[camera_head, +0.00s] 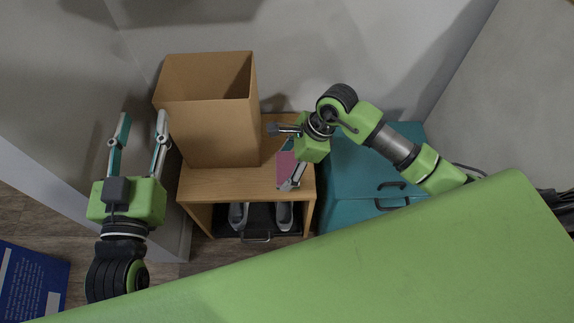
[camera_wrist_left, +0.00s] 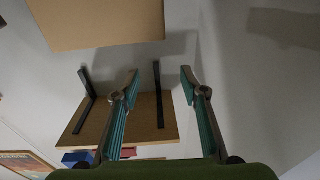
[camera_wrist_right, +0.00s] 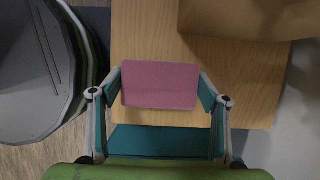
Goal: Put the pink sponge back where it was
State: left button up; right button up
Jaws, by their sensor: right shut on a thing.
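The pink sponge (camera_wrist_right: 160,84) is a flat pink block held between the fingers of my right gripper (camera_wrist_right: 160,97) in the right wrist view. In the head view the sponge (camera_head: 286,168) shows partly behind the gripper (camera_head: 284,158), over the right end of a wooden bench (camera_head: 225,184). I cannot tell whether the sponge touches the bench top. My left gripper (camera_head: 139,132) is open and empty, left of the bench. Its open fingers also show in the left wrist view (camera_wrist_left: 160,82).
An open cardboard box (camera_head: 215,132) stands on the bench's left part. Shoes (camera_head: 239,215) sit on a dark tray under the bench. A teal cabinet (camera_head: 360,175) stands right of the bench. A blue box (camera_head: 32,283) lies at lower left. A wall shelf (camera_wrist_left: 143,125) shows in the left wrist view.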

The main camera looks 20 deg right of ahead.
pick_arm(q)
jog(key=shift+r, duration=0.1)
pick_arm(e)
jog(key=o, duration=1)
pick_arm(q)
jog(key=shift+r, duration=0.15)
pick_arm(e)
jog(key=p+v, duration=0.2)
jog(key=v, duration=0.4)
pick_arm(q)
jog(key=s+a+f+g+y, duration=0.1)
jog(key=s+f+g, duration=0.1)
jog(key=f, duration=0.3)
jog(key=s+a+f+g+y, duration=0.1)
jog(key=s+f+g, duration=0.1)
jog(key=f, duration=0.3)
jog(key=s+a+f+g+p, duration=0.1)
jog(key=s+a+f+g, duration=0.1)
jog(key=s+f+g, duration=0.1)
notch_tip(320, 180, down, 3)
jog(key=shift+r+g+y, duration=0.1)
jog(key=shift+g+y, duration=0.3)
jog(key=shift+g, duration=0.4)
pick_arm(e)
jog(key=v, duration=0.6)
pick_arm(q)
jog(key=shift+d, duration=0.1)
